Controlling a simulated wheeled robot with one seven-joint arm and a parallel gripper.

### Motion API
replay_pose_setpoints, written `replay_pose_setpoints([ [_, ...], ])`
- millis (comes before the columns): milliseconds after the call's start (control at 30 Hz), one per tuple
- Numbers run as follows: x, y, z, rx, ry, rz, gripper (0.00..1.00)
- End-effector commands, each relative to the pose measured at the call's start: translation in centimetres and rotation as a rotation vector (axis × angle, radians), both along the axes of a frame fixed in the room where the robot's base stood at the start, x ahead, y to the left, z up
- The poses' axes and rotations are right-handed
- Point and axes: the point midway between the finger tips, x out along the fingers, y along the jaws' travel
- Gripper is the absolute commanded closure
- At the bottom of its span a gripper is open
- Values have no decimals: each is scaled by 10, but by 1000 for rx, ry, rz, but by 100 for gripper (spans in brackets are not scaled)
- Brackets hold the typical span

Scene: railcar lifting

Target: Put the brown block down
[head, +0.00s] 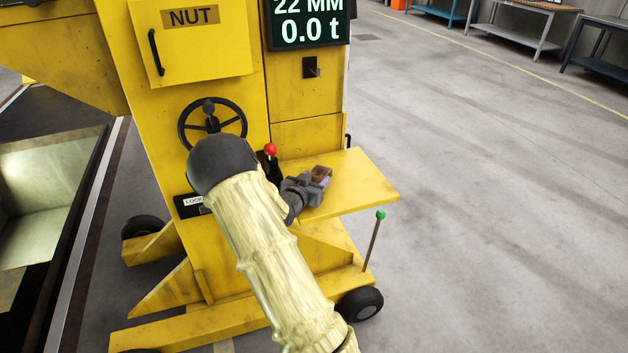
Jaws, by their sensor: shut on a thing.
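The brown block (321,173) is small and sits between the fingers of my gripper (318,180). My gripper is shut on it, over the yellow shelf (362,185) on the right side of the yellow lifting jack. The block is at or just above the shelf top; I cannot tell whether it touches. My arm comes up from the bottom of the head view and hides part of the jack and the shelf's left end.
Left of the gripper are a red-knobbed lever (270,149) and a black handwheel (212,122). A green-knobbed rod (376,236) stands below the shelf's front right. The display (307,26) reads 22 MM and 0.0 t. Open floor (500,220) lies to the right.

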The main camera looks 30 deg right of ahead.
Motion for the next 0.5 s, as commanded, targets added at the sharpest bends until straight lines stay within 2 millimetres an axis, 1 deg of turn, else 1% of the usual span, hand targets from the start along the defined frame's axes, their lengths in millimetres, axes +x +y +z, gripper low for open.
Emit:
replay_pose_setpoints([
  [167, 0, 0, 1, 0, -1, 0, 76],
  [267, 0, 0, -2, 0, -1, 0, 76],
  [300, 0, 0, -1, 1, -1, 0, 42],
  [367, 0, 0, -1, 1, -1, 0, 31],
  [400, 0, 0, -1, 1, -1, 0, 28],
  [500, 0, 0, -1, 0, -1, 0, 28],
])
